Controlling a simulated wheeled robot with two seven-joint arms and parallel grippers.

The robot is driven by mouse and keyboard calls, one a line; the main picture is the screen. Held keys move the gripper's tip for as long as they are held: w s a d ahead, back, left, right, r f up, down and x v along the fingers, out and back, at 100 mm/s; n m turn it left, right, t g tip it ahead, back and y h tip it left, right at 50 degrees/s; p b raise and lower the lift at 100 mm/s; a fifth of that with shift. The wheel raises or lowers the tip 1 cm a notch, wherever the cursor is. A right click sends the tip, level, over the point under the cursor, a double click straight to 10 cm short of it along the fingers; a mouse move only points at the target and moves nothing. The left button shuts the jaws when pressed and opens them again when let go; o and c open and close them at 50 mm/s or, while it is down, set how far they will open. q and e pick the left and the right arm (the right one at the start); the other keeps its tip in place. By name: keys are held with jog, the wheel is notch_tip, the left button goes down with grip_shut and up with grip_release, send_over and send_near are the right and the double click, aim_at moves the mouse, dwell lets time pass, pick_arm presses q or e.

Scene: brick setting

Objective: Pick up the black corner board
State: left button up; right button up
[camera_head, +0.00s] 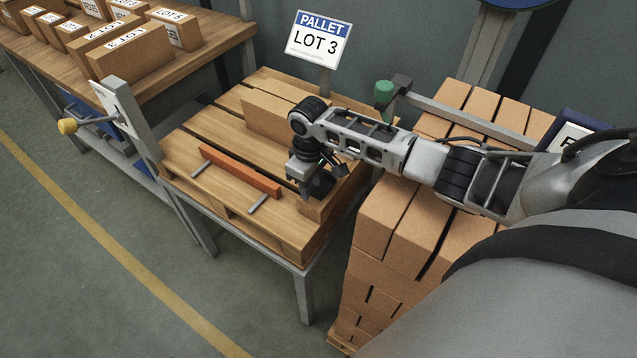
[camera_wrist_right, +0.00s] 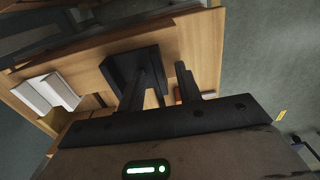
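The black corner board (camera_head: 321,187) shows as a small dark piece at the right end of the pallet (camera_head: 230,187), partly hidden by my right gripper (camera_head: 312,168). In the right wrist view, the black corner board (camera_wrist_right: 122,68) is a dark angled piece on the wood. The right gripper's fingers (camera_wrist_right: 164,76) stand apart, one overlapping the board and the other to its right over bare wood. I cannot tell whether a finger touches the board. My left gripper is not in view.
An orange bar (camera_head: 240,172) with two grey handles lies on the pallet. Stacked cartons (camera_head: 391,222) stand close on the right. A bench with labelled boxes (camera_head: 130,53) is at the upper left.

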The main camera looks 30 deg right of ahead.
grip_shut()
jog(key=shift+r, duration=0.1)
